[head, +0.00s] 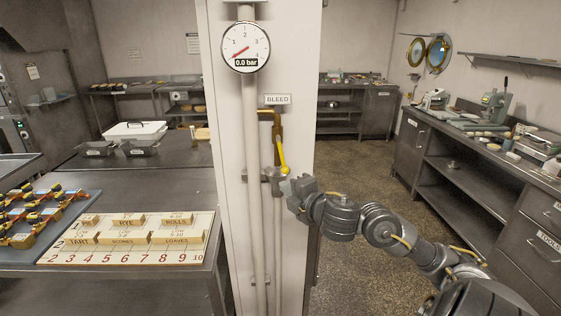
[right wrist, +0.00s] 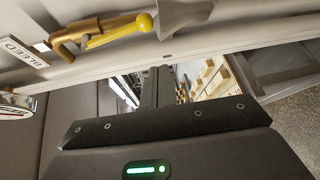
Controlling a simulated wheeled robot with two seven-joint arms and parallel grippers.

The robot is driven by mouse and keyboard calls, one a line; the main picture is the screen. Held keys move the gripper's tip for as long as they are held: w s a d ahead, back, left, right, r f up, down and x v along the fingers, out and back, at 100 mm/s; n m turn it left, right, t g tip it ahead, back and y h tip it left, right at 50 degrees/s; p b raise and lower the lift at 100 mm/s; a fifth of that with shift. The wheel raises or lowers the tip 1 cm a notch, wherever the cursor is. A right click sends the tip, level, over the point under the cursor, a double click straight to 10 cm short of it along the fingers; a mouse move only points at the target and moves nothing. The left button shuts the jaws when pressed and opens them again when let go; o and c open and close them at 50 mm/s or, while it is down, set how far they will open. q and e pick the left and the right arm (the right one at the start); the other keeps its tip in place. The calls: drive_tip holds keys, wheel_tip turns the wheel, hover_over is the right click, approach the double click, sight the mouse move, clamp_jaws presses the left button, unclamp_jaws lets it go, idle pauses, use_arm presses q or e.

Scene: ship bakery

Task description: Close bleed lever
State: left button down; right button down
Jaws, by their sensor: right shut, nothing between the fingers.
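The yellow bleed lever (head: 281,150) hangs down at a slight tilt from a brass valve on the thin pipe, under the BLEED label (head: 277,99). Its round knob is at the lower end. In the right wrist view the lever (right wrist: 115,32) and its brass body (right wrist: 75,37) lie across the upper left. My right gripper (head: 286,187) is shut and empty, just below the knob in the head view. In the right wrist view its fingers (right wrist: 160,84) show apart from the lever. My left gripper is out of view.
A gauge (head: 246,47) above reads 0.0 bar. A thick pipe (head: 252,130) runs down the white pillar (head: 227,120) beside the valve, with a grey bracket near my gripper. A numbered board (head: 130,257) lies on the left table. Open floor (head: 365,210) is at right.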

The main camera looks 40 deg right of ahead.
sight(282, 155)
drive_tip(key=r, duration=0.1)
drive_tip(key=s+a+r, duration=0.1)
drive_tip(key=r+n, duration=0.1)
drive_tip(key=shift+s+a+r+t, duration=0.1)
drive_tip(key=shift+s+a+t, duration=0.05)
drive_tip(key=shift+s+t, duration=0.15)
drive_tip(key=shift+w, duration=0.1)
drive_tip(key=w, duration=0.3)
drive_tip(key=w+d, duration=0.1)
drive_tip(key=w, duration=0.6)
drive_tip(key=shift+d+f, duration=0.3)
drive_tip(key=shift+f, duration=0.1)
drive_tip(key=d, duration=0.1)
drive_tip(key=s+d+p, duration=0.1)
drive_tip(key=d+p, duration=0.1)
drive_tip(key=shift+s+d+r, duration=0.1)
drive_tip(key=shift+s+r, duration=0.15)
drive_tip(key=shift+s, duration=0.15)
